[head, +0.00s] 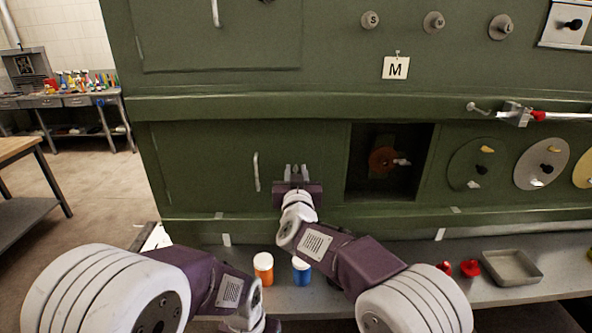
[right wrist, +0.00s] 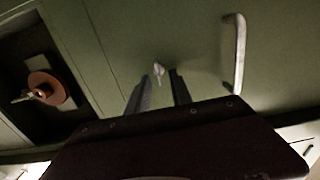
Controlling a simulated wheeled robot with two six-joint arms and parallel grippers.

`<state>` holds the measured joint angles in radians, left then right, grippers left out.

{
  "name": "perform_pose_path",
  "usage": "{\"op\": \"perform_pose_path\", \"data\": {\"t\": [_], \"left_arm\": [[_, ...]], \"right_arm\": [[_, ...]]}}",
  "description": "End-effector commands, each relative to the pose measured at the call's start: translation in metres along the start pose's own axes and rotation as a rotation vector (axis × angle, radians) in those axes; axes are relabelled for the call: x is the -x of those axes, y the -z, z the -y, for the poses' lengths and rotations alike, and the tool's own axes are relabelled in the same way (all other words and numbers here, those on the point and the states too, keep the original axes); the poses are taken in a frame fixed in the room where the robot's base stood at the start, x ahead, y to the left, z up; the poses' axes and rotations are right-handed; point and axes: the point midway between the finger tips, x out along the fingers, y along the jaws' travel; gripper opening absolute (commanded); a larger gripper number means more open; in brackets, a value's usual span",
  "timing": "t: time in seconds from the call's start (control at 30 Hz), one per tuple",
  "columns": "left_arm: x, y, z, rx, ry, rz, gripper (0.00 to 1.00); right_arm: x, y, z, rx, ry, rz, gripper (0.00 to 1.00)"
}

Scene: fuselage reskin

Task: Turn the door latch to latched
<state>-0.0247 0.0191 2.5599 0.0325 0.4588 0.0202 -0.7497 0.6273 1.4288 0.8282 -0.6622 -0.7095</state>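The door latch (right wrist: 159,70) is a small pale knob with a short lever on the green door panel (head: 205,165). In the right wrist view the lever points down the picture. My right gripper (head: 295,168) faces the panel, and its body hides the latch in the head view. In the right wrist view its two fingers (right wrist: 161,80) are apart, one on each side of the latch; whether they touch it I cannot tell. My left arm is low in the head view, with its fingers outside the frame.
A metal door handle (head: 257,172) stands out beside the right gripper. A dark recess (head: 418,150) with an orange disc (head: 382,160) is to the right.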

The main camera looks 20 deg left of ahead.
Motion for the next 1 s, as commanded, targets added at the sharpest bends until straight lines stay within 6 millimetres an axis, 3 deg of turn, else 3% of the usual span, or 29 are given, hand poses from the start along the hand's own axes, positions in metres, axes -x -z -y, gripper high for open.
{"op": "perform_pose_path", "data": {"t": [0.17,0.27,0.3,0.67,1.0], "left_arm": [[0.0,0.0,0.0,0.0,0.0,0.0,0.0],[0.0,0.0,0.0,0.0,0.0,0.0,0.0],[0.0,0.0,0.0,0.0,0.0,0.0,0.0],[-0.003,0.0,0.0,0.0,0.0,0.0,0.0],[-0.016,-0.002,0.0,0.0,0.0,0.0,0.0]], "right_arm": [[0.0,0.0,0.0,0.0,0.0,0.0,0.26],[0.0,0.0,0.0,0.0,0.001,0.0,0.01],[0.0,0.0,0.0,0.0,0.001,0.0,0.0],[0.0,-0.001,0.0,-0.029,0.001,0.0,0.0],[0.0,-0.002,-0.003,-0.247,0.001,-0.002,0.0]]}}
